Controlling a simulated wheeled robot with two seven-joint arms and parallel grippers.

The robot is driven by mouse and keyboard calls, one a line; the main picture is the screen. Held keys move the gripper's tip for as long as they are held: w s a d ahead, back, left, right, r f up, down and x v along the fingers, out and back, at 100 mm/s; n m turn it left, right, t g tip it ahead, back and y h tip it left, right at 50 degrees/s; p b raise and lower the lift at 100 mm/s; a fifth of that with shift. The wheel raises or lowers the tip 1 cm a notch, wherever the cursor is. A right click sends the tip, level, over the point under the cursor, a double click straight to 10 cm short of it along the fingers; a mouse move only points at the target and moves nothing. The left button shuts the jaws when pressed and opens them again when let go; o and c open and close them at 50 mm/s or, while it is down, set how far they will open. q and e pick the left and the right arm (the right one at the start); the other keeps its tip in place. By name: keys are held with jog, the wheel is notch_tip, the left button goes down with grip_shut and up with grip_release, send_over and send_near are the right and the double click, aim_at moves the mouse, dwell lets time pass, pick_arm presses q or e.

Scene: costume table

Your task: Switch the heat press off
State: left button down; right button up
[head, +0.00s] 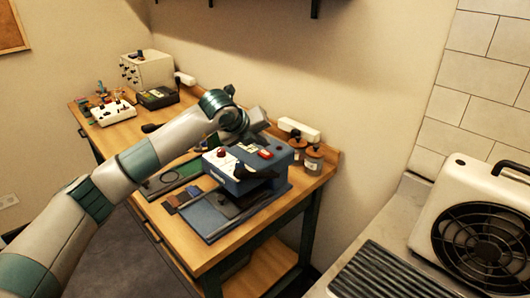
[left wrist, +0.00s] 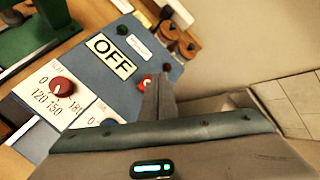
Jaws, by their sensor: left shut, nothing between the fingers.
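The heat press (head: 243,176) is a blue box on a grey base on the wooden table. In the left wrist view its blue panel (left wrist: 84,73) carries a white plate reading OFF (left wrist: 111,56), a red dial (left wrist: 62,87) and a small red switch (left wrist: 146,82). A red part also shows on its top in the head view (head: 265,154). My left gripper (left wrist: 157,88) is shut and empty, its fingertips over the panel close beside the red switch. The fingers hide part of the switch area; I cannot tell whether they touch it. My right gripper is out of view.
White and dark devices (head: 113,112) stand at the far left. A white fan unit (head: 481,225) sits on the right counter.

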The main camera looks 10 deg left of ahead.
aim_at(263, 155)
pick_arm(q)
jog(key=shift+r, duration=0.15)
jog(key=shift+r+p, duration=0.35)
jog(key=shift+r, duration=2.55)
jog(key=shift+f, duration=0.1)
